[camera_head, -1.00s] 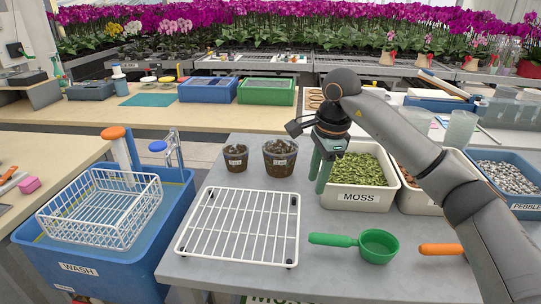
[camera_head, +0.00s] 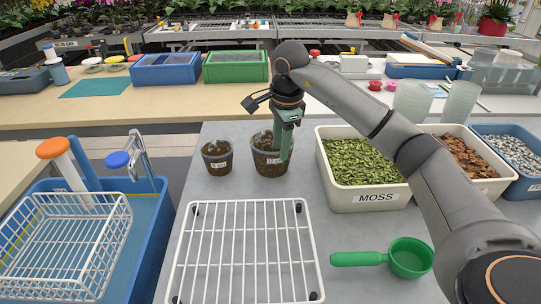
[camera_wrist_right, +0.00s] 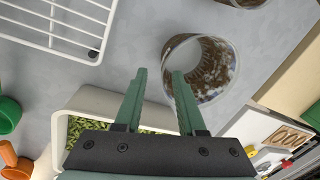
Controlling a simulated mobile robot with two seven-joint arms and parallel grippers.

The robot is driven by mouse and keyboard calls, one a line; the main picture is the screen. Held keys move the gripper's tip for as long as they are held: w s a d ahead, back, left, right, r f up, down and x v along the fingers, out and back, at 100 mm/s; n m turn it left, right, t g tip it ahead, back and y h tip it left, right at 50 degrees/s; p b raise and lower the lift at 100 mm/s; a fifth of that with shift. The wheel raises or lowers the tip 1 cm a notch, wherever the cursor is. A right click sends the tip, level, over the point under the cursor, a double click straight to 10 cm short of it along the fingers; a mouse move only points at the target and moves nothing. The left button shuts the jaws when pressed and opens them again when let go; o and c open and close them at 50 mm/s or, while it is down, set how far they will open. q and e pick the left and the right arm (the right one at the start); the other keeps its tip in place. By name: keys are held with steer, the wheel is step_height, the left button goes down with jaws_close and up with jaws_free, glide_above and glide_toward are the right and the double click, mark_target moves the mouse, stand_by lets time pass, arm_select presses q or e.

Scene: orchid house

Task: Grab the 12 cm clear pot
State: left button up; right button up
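Two clear pots filled with dark bark stand upright on the grey table: a small one (camera_head: 217,158) and a larger one (camera_head: 268,163) to its right. Their labels are too small to read. My right gripper (camera_head: 284,152) is at the larger pot's right side and hides part of it. My left gripper is not in view.
A white wire rack (camera_head: 244,202) lies in front of the pots. The moss bin (camera_head: 362,200) stands right of them, with a green scoop (camera_head: 410,258) in front. A blue wash tub (camera_head: 150,230) with a white basket (camera_head: 65,235) is at left. Table behind the pots is clear.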

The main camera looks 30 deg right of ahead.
mark_target(276, 176)
steer(key=f, duration=0.2)
steer(key=w+f, duration=0.1)
steer(key=f, duration=0.4)
steer(key=shift+w+d+f, duration=0.1)
steer(key=shift+w+d, duration=0.05)
steer(key=shift+w, duration=0.15)
steer(key=shift+c, duration=0.2)
jaws_close()
